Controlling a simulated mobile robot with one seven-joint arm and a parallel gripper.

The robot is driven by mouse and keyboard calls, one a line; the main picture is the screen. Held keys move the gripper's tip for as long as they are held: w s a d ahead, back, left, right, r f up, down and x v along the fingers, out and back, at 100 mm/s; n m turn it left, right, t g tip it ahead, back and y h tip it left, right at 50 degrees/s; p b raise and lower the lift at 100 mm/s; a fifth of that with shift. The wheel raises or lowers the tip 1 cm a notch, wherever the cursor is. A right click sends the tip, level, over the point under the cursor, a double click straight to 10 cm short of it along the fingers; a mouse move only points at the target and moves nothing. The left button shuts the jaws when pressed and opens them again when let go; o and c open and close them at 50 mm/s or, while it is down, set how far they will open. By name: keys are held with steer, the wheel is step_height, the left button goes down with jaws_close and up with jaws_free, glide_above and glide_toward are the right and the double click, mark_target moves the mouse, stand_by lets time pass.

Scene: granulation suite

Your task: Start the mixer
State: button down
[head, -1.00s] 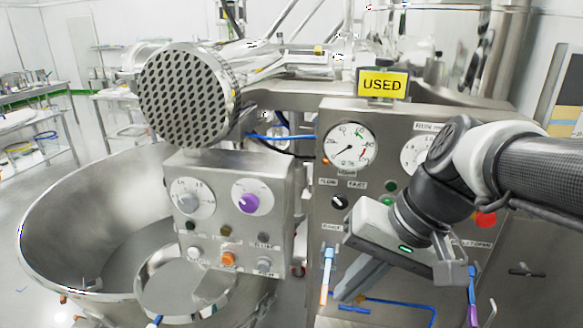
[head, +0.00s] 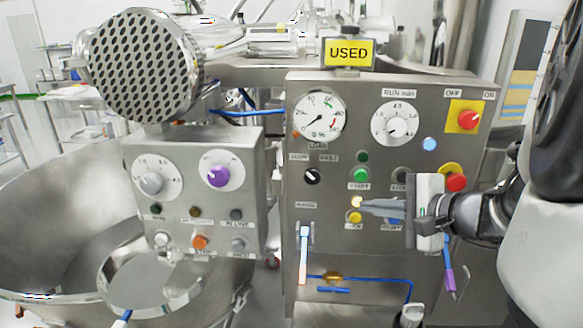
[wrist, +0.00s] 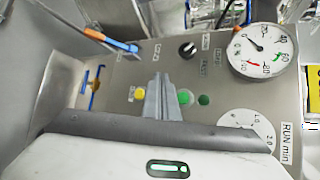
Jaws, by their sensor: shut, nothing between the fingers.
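The mixer's steel control panel (head: 430,95) faces me. A green button (head: 361,175), its label seeming to read START, sits mid-panel below a dark green lamp (head: 362,157). A yellow button (head: 355,217) is lower, with a bright yellow spot above it. My gripper (head: 362,204) reaches in from the right, fingers shut and empty, tips near the yellow button. In the wrist view, my fingers (wrist: 160,84) lie between the yellow button (wrist: 139,95) and the green button (wrist: 185,97). I cannot tell whether the tips touch the panel. My gripper body hides part of the panel.
A black SLOW/FAST knob (head: 311,176), a RUN min dial (head: 398,124), a red OFF/ON switch (head: 467,119) and a red mushroom button (head: 456,183) surround the fingers. A second control box (head: 195,135) and a steel bowl (head: 40,215) stand left. A yellow USED sign (head: 348,52) is on top.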

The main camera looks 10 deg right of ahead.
mark_target(361, 176)
steer(key=shift+w+d, duration=0.15)
steer(key=shift+d, duration=0.15)
steer(key=shift+w+d+p, duration=0.15)
steer(key=shift+w+d, duration=0.25)
steer(key=shift+w, duration=1)
steer(key=shift+w+d+p, duration=0.1)
steer(key=shift+w+d, duration=0.3)
steer(key=shift+w, duration=1.05)
steer(key=shift+w+d+p, duration=0.15)
steer(key=shift+w+d, duration=0.25)
steer(key=shift+w, duration=1)
steer(key=shift+w, duration=0.1)
steer(key=shift+w+d, duration=0.1)
steer(key=shift+w, duration=0.2)
